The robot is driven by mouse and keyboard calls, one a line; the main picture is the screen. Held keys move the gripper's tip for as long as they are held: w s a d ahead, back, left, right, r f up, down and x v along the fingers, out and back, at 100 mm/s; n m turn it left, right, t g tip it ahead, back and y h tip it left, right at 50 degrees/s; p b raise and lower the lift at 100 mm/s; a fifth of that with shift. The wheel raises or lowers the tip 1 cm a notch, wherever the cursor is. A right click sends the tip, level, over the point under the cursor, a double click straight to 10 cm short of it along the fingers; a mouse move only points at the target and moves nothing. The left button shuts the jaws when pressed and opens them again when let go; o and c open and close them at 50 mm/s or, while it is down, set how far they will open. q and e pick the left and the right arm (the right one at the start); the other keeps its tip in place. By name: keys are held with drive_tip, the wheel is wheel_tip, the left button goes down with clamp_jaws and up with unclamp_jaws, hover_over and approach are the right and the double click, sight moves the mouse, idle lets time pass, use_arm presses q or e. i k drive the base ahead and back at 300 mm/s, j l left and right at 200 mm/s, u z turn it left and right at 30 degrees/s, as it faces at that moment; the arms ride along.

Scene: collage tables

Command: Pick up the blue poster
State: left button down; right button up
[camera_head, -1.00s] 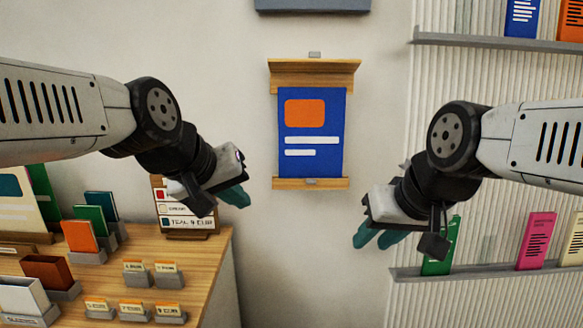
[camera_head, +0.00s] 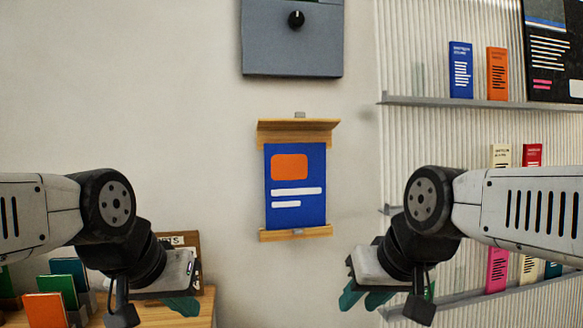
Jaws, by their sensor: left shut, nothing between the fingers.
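The blue poster (camera_head: 296,212) hangs upright on the wall in the middle of the head view, with an orange block and two white bars on it. It sits between a wooden shelf-like top piece (camera_head: 298,130) and a wooden bottom strip (camera_head: 296,234). My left gripper (camera_head: 182,304) is lower left of the poster, shut and empty, apart from it. My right gripper (camera_head: 364,299) is lower right of the poster; its teal fingers look spread with nothing between them. Neither gripper touches the poster.
A grey panel with a black knob (camera_head: 296,19) is on the wall above the poster. A ribbed wall at right carries ledges (camera_head: 480,102) with booklets. A wooden table (camera_head: 203,306) with cards in holders stands at lower left. The wall around the poster is clear.

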sight(295, 174)
drive_tip(key=k+j+z, duration=0.2)
drive_tip(key=j, duration=0.2)
drive_tip(key=j+z, duration=0.15)
drive_tip(key=j, duration=0.2)
drive_tip(key=k+j+z, duration=0.2)
drive_tip(key=j, duration=0.15)
drive_tip(key=k+j+z, duration=0.2)
drive_tip(key=j+u, duration=0.1)
drive_tip(key=u, duration=2)
drive_tip(key=k+l+z, duration=0.2)
drive_tip(key=l, duration=0.25)
drive_tip(key=l+z, duration=0.15)
drive_tip(key=l, duration=0.35)
drive_tip(key=i+l+z, duration=0.2)
drive_tip(key=l, duration=0.3)
drive_tip(key=l+z, duration=0.15)
drive_tip(key=l, duration=0.35)
drive_tip(key=i+l+z, duration=0.2)
drive_tip(key=l, duration=0.3)
drive_tip(key=i+l+u, duration=0.4)
drive_tip(key=l+u, duration=0.15)
